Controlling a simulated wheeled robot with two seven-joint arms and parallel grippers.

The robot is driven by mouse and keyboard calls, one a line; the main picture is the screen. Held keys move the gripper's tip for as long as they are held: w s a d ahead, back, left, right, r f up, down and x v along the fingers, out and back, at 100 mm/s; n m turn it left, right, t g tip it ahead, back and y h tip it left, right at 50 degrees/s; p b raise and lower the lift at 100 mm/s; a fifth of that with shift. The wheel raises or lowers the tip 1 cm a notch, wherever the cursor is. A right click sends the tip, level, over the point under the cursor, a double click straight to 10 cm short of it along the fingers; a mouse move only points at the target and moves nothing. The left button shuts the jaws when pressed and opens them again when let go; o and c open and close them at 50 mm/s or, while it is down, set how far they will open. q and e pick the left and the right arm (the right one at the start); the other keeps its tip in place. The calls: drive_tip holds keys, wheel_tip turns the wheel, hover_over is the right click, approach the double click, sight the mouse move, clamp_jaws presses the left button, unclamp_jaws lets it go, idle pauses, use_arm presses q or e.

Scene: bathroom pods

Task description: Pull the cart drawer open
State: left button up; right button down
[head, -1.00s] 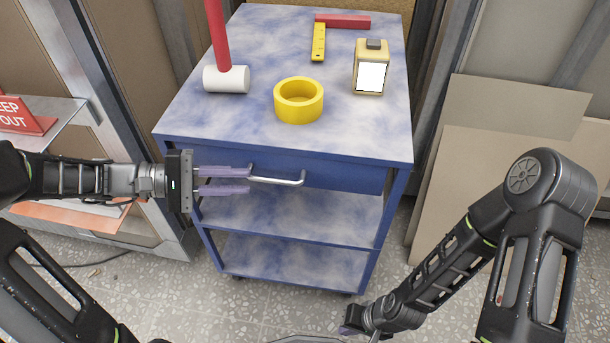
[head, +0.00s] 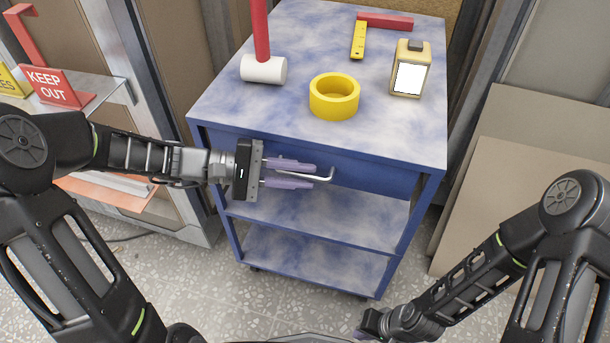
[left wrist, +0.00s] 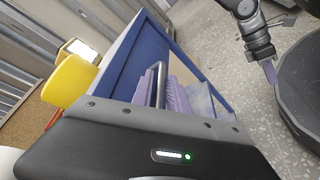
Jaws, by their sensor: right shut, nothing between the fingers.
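The blue cart (head: 225,105) stands in front of me with its drawer (head: 375,180) under the top; the drawer front looks flush, so shut. A silver bar handle (head: 328,176) runs across the drawer front. My left gripper (head: 312,176) is at the handle, its purple fingers apart, one above the other, overlapping the bar in the head view. In the left wrist view the handle (left wrist: 158,82) shows beside a purple finger (left wrist: 180,98); contact cannot be told. My right gripper (head: 366,324) is shut and empty, low in front of the cart; it also shows in the left wrist view (left wrist: 270,72).
On the cart top are a red-handled mallet (head: 264,69), yellow tape (head: 334,97), a yellow-and-white device (head: 410,70), a yellow level (head: 358,40) and a red bar (head: 385,21). A keep-out sign (head: 57,88) stands left. Panels (head: 500,190) lean right. Floor before the cart is clear.

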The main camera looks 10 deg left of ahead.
use_arm(q)
drive_tip(key=shift+w+d+f, duration=0.1)
drive_tip(key=shift+w+d, duration=0.05)
drive_tip(key=shift+d, duration=0.4)
drive_tip(key=shift+c, duration=0.2)
clamp_jaws()
idle(0.9)
